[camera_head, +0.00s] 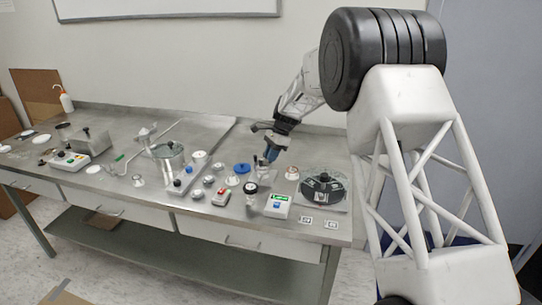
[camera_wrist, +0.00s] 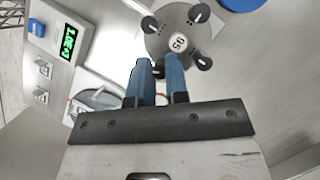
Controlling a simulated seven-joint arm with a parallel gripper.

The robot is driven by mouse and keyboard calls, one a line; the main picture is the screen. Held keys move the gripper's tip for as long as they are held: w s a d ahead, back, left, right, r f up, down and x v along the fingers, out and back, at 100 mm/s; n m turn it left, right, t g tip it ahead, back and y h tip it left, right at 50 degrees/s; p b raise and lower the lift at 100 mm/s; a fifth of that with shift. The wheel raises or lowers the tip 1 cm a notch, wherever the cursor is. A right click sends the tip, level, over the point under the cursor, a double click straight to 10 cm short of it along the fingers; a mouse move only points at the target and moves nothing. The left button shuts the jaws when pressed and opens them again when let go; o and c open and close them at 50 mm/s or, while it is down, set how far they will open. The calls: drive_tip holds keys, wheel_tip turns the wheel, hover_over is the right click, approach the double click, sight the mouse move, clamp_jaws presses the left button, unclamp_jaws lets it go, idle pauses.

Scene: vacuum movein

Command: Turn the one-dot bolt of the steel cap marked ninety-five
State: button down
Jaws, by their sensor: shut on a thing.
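The steel cap (camera_wrist: 168,42) is a round grey plate with a white "95" label (camera_wrist: 180,41), seen upside down in the wrist view. Dark bolt knobs with pale marks stand around its rim: one at the top (camera_wrist: 199,12), one at the upper left (camera_wrist: 150,24), one at the lower right (camera_wrist: 203,61). My gripper (camera_wrist: 158,62) has its blue fingers at the near edge of the cap, shut on a bolt mostly hidden between them. I cannot read its dots. In the head view my gripper (camera_head: 271,153) points down over the steel table, and the cap is mostly hidden.
A white gauge box with a green display (camera_head: 278,205) stands in front of my gripper. A dark round pump (camera_head: 325,187) is to the right.

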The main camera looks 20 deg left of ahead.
idle(0.4)
drive_tip(key=c, duration=1.4)
unclamp_jaws()
drive_tip(key=v, duration=0.7)
drive_tip(key=shift+r, duration=0.35)
drive_tip(key=shift+w+d, duration=0.1)
drive_tip(key=shift+w, duration=0.05)
